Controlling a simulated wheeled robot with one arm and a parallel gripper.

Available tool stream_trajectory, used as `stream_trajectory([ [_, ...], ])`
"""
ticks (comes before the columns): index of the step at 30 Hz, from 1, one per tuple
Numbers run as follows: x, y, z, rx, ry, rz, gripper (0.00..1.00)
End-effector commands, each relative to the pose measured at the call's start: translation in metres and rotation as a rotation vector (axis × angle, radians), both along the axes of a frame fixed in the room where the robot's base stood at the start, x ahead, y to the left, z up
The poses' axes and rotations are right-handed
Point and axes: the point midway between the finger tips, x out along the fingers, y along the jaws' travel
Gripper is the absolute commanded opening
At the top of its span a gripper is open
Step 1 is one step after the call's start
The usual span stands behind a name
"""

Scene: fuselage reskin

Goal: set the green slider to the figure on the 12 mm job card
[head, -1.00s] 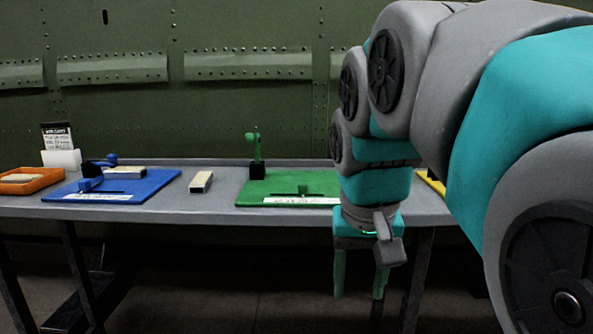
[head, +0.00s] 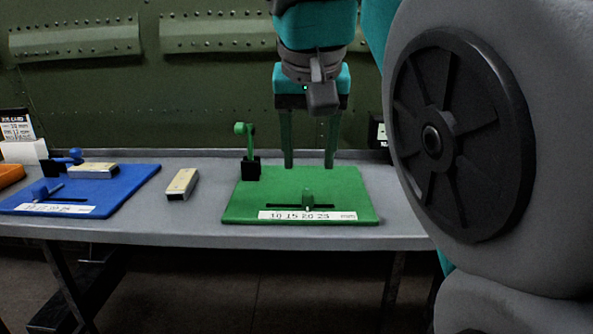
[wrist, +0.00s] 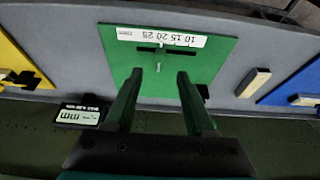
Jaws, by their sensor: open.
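The green slider (head: 308,198) is a small upright knob in a dark slot on the green board (head: 235,203). A white scale strip (head: 335,215) in front of it reads 10, 15, 20, 25 mm. From the head view the knob stands near the 20, but the exact reading is unclear. The slider also shows in the wrist view (wrist: 160,48), ahead of the fingertips. My gripper (head: 309,164) is open and empty, pointing down above the back of the board. A job card (head: 17,125) stands at far left; its figures are too small to read.
A green lever (head: 245,140) on a black block stands at the board's back left. A pale block (head: 182,184) lies between the green and blue board (head: 130,185). A black box with an mm label (wrist: 78,113) and a yellow board (wrist: 12,62) show in the wrist view.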

Motion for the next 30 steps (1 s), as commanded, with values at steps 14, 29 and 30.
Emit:
stream_trajectory([
  [14, 0.014, -0.001, -0.036, 0.000, 0.002, -0.001, 0.55],
  [29, 0.030, -0.001, -0.071, 0.000, -0.003, 0.000, 0.55],
  [30, 0.030, -0.001, -0.071, 0.000, -0.003, 0.000, 0.55],
])
